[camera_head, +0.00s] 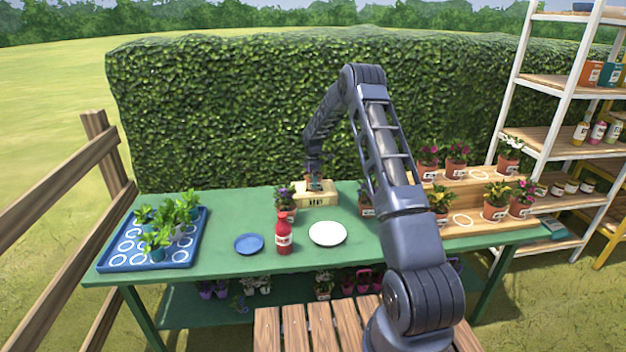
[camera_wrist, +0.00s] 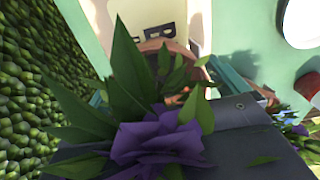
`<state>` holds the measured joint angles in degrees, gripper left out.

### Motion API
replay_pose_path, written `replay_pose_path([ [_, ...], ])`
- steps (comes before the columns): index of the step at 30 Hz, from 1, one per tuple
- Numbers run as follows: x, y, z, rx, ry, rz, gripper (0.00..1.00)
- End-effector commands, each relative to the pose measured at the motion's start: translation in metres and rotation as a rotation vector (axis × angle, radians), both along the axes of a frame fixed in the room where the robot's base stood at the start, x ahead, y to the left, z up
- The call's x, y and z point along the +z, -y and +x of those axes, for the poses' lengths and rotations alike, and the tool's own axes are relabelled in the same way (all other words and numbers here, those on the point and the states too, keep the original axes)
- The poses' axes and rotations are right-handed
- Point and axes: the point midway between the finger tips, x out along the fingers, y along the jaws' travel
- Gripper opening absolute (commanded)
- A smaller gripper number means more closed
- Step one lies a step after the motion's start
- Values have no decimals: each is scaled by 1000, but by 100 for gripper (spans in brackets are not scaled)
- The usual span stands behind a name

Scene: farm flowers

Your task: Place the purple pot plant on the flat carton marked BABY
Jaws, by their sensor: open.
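The purple pot plant (camera_wrist: 160,140) fills the middle of the wrist view, with a purple bloom, long green leaves and part of a terracotta rim. The flat carton (camera_head: 316,199), pale wood-coloured and marked BABY, lies at the back of the green table; its lettering shows beyond the pot in the wrist view. My gripper (camera_head: 314,180) is low over the carton, with its fingers open on either side of the pot. The pot (camera_head: 314,185) appears to stand on the carton, but its base is hidden in the wrist view.
Another purple-blue potted plant (camera_head: 286,202) stands just left of the carton. A red bottle (camera_head: 284,237), a white plate (camera_head: 328,233) and a blue plate (camera_head: 249,244) are in front. A blue seedling tray (camera_head: 125,256) is left; a wooden stepped stand (camera_head: 468,221) with several pots is right.

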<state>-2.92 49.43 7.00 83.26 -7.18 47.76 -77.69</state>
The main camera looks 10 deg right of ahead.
Motion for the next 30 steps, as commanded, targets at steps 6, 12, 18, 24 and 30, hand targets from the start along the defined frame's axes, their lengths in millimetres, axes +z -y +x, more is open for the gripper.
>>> replay_pose_path([
  [6, 22, 0, 1, 0, 2, 0, 99],
  [12, 61, 0, 1, -1, 4, 1, 99],
  [18, 96, 0, 0, -1, 2, 0, 99],
  [24, 117, 0, 0, -1, 1, 0, 99],
  [30, 136, 2, -6, -22, 8, -2, 99],
])
